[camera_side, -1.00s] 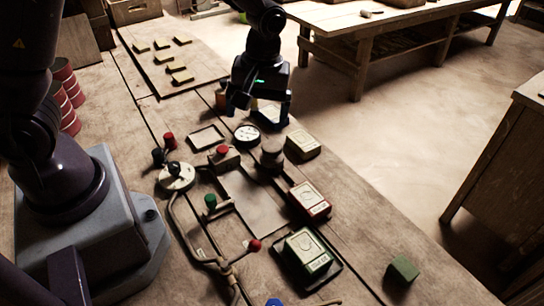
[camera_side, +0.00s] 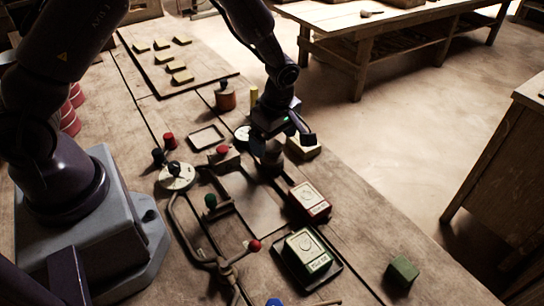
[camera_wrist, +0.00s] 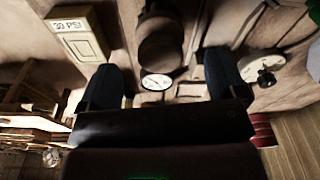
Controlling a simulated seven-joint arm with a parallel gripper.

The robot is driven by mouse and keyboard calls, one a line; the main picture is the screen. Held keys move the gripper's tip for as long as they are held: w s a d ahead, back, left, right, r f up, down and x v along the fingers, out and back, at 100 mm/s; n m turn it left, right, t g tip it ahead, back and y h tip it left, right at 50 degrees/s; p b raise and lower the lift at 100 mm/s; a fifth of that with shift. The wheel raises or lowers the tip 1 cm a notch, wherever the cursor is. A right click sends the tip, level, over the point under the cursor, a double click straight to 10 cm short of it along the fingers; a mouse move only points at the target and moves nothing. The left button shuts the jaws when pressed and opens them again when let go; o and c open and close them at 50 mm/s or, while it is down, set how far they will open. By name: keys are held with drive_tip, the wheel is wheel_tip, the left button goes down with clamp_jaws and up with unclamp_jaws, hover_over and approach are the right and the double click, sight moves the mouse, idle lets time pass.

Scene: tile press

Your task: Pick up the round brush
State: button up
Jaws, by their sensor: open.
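A grey-brown round piece with a narrower top stands on the bench under my gripper, and I take it for the round brush (camera_side: 271,163); the hand partly hides it in the side view. In the wrist view this brown round piece (camera_wrist: 160,45) shows between and beyond my fingertips. My gripper (camera_side: 284,138) is open, tilted and close above it. In the wrist view my gripper (camera_wrist: 163,72) has two dark fingers spread apart with nothing held. I cannot tell whether a finger touches the piece.
A white dial gauge (camera_wrist: 156,82) is close by. A cream tile block (camera_side: 305,148) stands just right of the piece. A red-edged block (camera_side: 310,201) and a bent-pipe frame (camera_side: 181,222) lie nearer. An orange-brown pot with a dark knob (camera_side: 226,99) and a yellow cylinder (camera_side: 253,95) stand behind.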

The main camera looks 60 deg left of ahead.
sight(272, 145)
drive_tip(key=shift+s+a+f, duration=0.1)
drive_tip(key=shift+a+f, duration=0.1)
drive_tip(key=shift+f, duration=1.15)
drive_tip(key=shift+a+f, duration=0.15)
drive_tip(key=shift+f, duration=1.2)
drive_tip(key=c, duration=1)
drive_tip(key=shift+r, duration=0.15)
drive_tip(key=shift+r, duration=0.55)
drive_tip(key=s+r, duration=0.7)
drive_tip(key=s, duration=0.2)
drive_tip(key=s+r, duration=0.4)
drive_tip(key=s, duration=0.1)
drive_tip(key=shift+d+r, duration=0.2)
drive_tip(key=shift+r, duration=0.15)
